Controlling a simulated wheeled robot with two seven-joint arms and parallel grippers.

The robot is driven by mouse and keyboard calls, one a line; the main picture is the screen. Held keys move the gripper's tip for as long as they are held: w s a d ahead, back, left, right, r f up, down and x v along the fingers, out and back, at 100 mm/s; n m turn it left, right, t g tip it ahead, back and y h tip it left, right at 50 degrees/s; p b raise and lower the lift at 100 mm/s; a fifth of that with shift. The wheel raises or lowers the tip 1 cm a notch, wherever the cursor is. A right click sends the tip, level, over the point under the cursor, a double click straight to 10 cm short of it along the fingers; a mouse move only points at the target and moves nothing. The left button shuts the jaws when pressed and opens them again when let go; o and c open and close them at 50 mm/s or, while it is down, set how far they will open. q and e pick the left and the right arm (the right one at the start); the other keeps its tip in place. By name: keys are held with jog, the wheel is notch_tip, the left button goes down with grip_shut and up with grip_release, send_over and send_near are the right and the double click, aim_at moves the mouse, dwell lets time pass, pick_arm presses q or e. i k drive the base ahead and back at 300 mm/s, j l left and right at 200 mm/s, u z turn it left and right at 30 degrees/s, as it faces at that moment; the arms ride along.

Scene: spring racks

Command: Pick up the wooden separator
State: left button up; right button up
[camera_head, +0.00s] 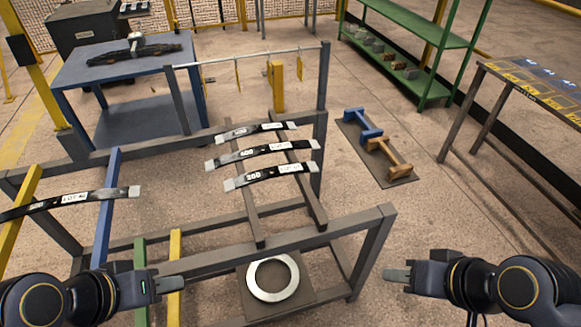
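A brown wooden separator (388,157), shaped like a short bar with a crosspiece at each end, lies on a dark mat (402,181) on the floor right of the rack. A similar blue piece (363,127) lies just behind it on the same mat. My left gripper (176,275) is low in the picture in front of the rack, far from the separator. My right gripper (396,275) is near the bottom right, clearly nearer the camera than the separator and apart from it. I see no object in either gripper, and their finger gaps are hard to make out.
A grey metal rack (300,240) carries several black leaf springs (270,174). A white ring (273,278) lies under it. A blue table (130,70) stands back left, green shelves (420,25) back right, and a dark-legged table (530,90) at right. Floor around the mat is open.

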aim_at(398, 169)
jog(key=u, duration=0.6)
jog(key=l+u, duration=0.95)
jog(key=u, duration=0.2)
jog(key=k+l+u, duration=0.1)
jog(key=l, duration=0.3)
jog(key=k+l+u, duration=0.1)
jog(key=l, duration=0.3)
jog(key=k+l+u, duration=0.1)
jog(key=k+l, duration=0.15)
jog(key=k+l+u, duration=0.1)
jog(key=l, duration=0.4)
jog(key=k+l, duration=0.2)
jog(key=l, duration=0.15)
jog(key=k+l, duration=0.2)
jog(key=l, duration=0.15)
